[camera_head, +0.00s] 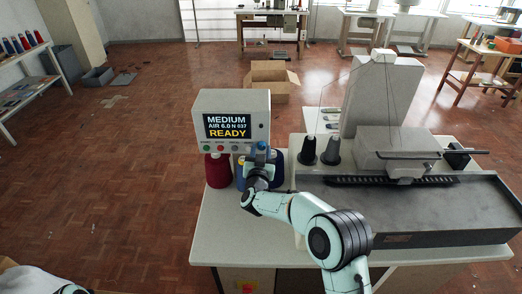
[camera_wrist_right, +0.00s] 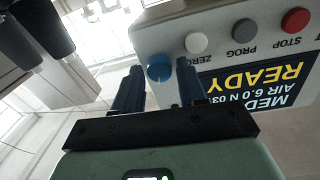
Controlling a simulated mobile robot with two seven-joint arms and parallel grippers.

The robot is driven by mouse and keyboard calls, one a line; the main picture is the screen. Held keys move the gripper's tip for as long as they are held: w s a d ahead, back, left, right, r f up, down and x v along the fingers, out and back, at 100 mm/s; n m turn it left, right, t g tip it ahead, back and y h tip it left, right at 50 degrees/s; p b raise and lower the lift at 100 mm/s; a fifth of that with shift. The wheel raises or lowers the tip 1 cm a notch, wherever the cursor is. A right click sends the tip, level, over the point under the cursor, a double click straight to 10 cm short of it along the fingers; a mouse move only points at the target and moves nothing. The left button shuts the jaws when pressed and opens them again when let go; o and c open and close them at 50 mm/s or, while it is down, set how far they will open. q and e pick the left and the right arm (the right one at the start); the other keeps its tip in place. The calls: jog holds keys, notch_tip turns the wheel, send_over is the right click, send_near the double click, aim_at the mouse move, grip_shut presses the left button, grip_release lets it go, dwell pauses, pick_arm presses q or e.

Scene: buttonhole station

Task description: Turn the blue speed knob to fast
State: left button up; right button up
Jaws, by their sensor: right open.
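The control box (camera_head: 232,105) has a lit screen (camera_head: 227,126) reading MEDIUM, AIR 6.0 N 037, READY. The blue speed knob (camera_wrist_right: 160,68) is at the end of its row of buttons. In the head view the knob (camera_head: 262,146) is at the box's lower right, partly covered by my right gripper (camera_head: 260,157). In the right wrist view my right gripper (camera_wrist_right: 160,77) is open, its dark blue fingers on either side of the knob with gaps showing. I cannot tell whether the fingertips reach past its face. My left gripper is not in view.
Red (camera_wrist_right: 295,20), grey (camera_wrist_right: 244,32) and white (camera_wrist_right: 196,43) buttons sit beside the knob. A red thread cone (camera_head: 217,171) and blue cones stand under the box. Dark cones (camera_head: 331,151) and the sewing machine (camera_head: 385,110) are to the right. The front left tabletop (camera_head: 225,225) is clear.

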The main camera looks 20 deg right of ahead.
grip_shut()
